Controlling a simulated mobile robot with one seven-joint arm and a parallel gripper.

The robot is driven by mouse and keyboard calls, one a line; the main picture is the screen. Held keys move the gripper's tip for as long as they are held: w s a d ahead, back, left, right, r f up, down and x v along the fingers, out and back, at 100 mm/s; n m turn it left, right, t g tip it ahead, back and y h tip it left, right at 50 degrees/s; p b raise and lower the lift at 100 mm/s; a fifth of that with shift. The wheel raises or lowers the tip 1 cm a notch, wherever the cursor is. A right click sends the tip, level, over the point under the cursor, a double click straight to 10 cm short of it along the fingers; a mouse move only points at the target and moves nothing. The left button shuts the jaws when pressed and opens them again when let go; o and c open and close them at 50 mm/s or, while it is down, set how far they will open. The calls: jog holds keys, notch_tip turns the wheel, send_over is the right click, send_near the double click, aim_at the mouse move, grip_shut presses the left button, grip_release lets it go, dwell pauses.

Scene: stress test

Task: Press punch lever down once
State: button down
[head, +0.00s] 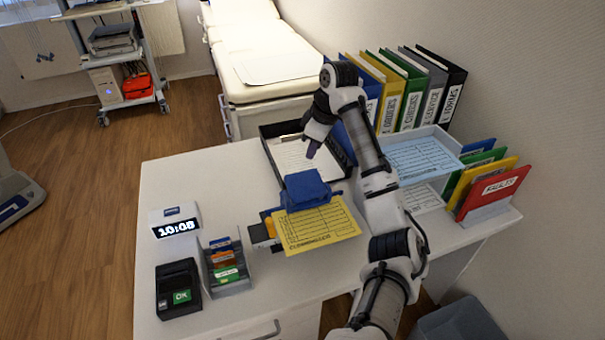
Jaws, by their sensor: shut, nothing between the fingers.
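The punch (305,190) stands on the white desk, with its blue lever uppermost. A yellow printed form (317,227) lies at the front of the punch, its back edge hidden under the blue part. I cannot tell how far the lever is tilted. My gripper (311,152) is shut and points down, above and behind the punch in the picture. A gap shows between the fingertips and the blue lever. Nothing shows in the fingers.
A black tray with papers (272,139) lies behind the punch. A white tray (455,150), red folder (492,191) and binders (412,95) stand right. A clock (175,222), card rack (228,265) and black terminal (178,288) stand left. The left-back desk is clear.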

aim_at(304, 176)
jog(key=shift+d+f, duration=0.1)
jog(key=shift+d, duration=0.05)
jog(key=b+x, duration=0.6)
jog(key=x, duration=0.1)
jog(key=shift+b, duration=0.3)
dwell(0.4)
